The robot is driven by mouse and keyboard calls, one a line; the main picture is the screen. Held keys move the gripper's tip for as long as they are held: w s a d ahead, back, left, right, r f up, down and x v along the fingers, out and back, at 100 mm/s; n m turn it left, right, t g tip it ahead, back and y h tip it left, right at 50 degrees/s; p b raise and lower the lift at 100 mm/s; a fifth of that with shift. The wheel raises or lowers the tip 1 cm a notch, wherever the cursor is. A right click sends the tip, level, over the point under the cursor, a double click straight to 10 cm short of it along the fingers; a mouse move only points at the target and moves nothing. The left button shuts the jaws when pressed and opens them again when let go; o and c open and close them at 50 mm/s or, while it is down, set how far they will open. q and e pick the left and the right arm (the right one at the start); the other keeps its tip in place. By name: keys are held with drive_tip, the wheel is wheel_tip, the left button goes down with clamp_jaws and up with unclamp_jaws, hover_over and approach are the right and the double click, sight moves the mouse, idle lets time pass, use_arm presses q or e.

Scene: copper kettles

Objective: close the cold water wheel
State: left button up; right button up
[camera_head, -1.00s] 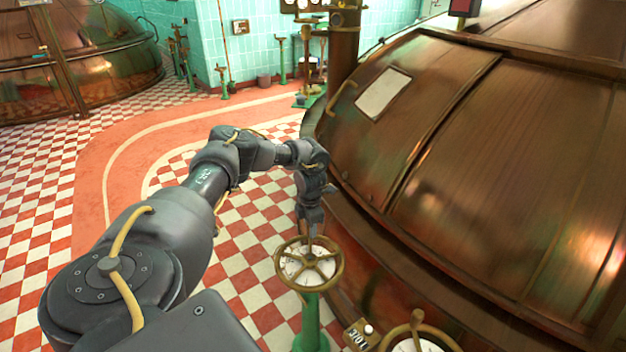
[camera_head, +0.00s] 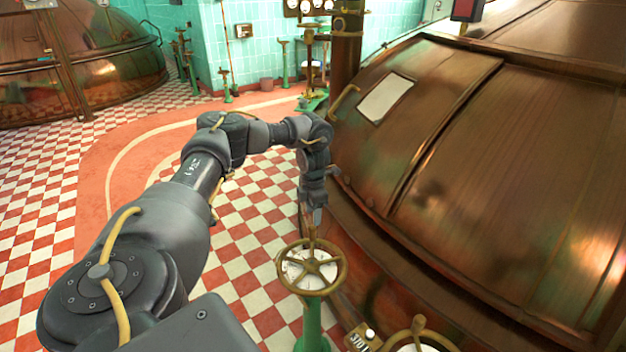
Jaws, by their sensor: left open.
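A brass handwheel (camera_head: 311,267) with spokes sits over a white dial on a green pedestal, low in the middle of the head view. A second brass wheel (camera_head: 418,330) over a white dial is partly cut off at the bottom edge. I cannot read which wheel is the cold water one. My left gripper (camera_head: 313,222) points down just above the far rim of the first wheel. It is open; its fingertips are small, and I cannot tell whether they touch the rim. My right gripper is not in view.
A large copper kettle (camera_head: 500,150) fills the right side, close beside my left gripper and the wheels. A small number plate (camera_head: 359,340) stands between the two wheels. The red and white checkered floor (camera_head: 245,215) is clear at left.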

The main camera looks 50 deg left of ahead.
use_arm(q)
drive_tip(key=shift+r, duration=1.2)
